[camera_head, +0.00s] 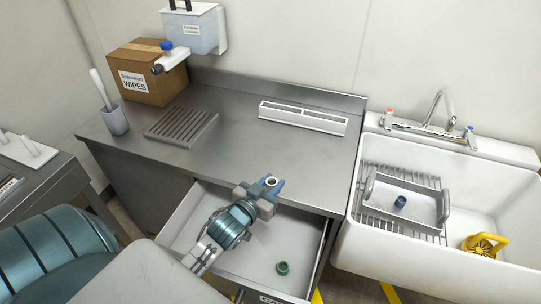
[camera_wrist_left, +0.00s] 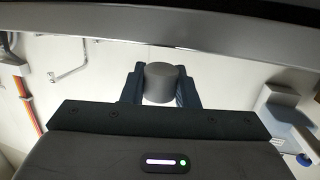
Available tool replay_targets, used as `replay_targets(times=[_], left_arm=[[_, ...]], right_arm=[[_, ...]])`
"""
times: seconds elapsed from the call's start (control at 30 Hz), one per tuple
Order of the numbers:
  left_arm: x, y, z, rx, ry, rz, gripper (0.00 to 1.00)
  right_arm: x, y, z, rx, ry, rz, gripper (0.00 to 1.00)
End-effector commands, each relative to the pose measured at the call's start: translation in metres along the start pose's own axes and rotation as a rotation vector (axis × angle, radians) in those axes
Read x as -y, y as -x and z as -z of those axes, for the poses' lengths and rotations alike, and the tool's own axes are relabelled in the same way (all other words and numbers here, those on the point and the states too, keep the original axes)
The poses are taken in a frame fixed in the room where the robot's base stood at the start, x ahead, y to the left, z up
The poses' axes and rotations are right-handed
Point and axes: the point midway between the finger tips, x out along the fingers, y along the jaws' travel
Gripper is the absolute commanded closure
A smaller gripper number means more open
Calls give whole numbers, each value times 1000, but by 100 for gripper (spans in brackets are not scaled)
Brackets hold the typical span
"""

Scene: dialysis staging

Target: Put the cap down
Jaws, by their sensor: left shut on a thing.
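My left gripper (camera_head: 268,187) is shut on a small grey cap (camera_wrist_left: 160,83), which shows between the two blue fingers in the left wrist view. In the head view the cap (camera_head: 270,181) shows as a pale ring with a dark hollow. The gripper is at the front edge of the steel counter (camera_head: 255,150), above the back of the open drawer (camera_head: 190,228). I cannot tell its exact height. A green cap-like ring (camera_head: 282,268) lies in the drawer. My right gripper is not in view.
On the counter are a slatted grey rack (camera_head: 181,127), a white slotted tray (camera_head: 303,117), a cardboard wipes box (camera_head: 150,88) and a brush holder (camera_head: 115,120). The sink (camera_head: 360,240) at right holds a grey tray (camera_head: 415,205) with a blue piece (camera_head: 400,202), and a yellow item (camera_head: 484,245).

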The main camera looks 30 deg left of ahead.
Motion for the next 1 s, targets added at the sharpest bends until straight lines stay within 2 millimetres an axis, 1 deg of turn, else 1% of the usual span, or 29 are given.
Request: replay_targets(times=[0.03, 0.1, 0.2, 0.3, 0.47, 0.7, 0.73, 0.8, 1.0], left_arm=[[10, -12, 6, -1, -5, 1, 94], [20, -27, 8, 0, -3, 1, 94], [34, -45, 9, 0, -2, 1, 94], [42, -58, 10, 1, 1, 1, 94], [49, -67, 10, 1, 2, 0, 94], [70, -96, 14, 2, 1, 2, 94], [68, -94, 7, 4, 3, 2, 94], [68, -95, 0, 3, 4, 1, 94], [67, -95, -2, 1, 2, 0, 94]], right_arm=[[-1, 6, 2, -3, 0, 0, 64], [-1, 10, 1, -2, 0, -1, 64], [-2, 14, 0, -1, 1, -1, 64], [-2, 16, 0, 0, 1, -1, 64], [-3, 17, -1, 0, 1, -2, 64], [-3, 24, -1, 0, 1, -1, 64], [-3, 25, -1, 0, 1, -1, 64], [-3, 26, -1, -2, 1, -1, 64], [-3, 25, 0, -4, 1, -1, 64]])
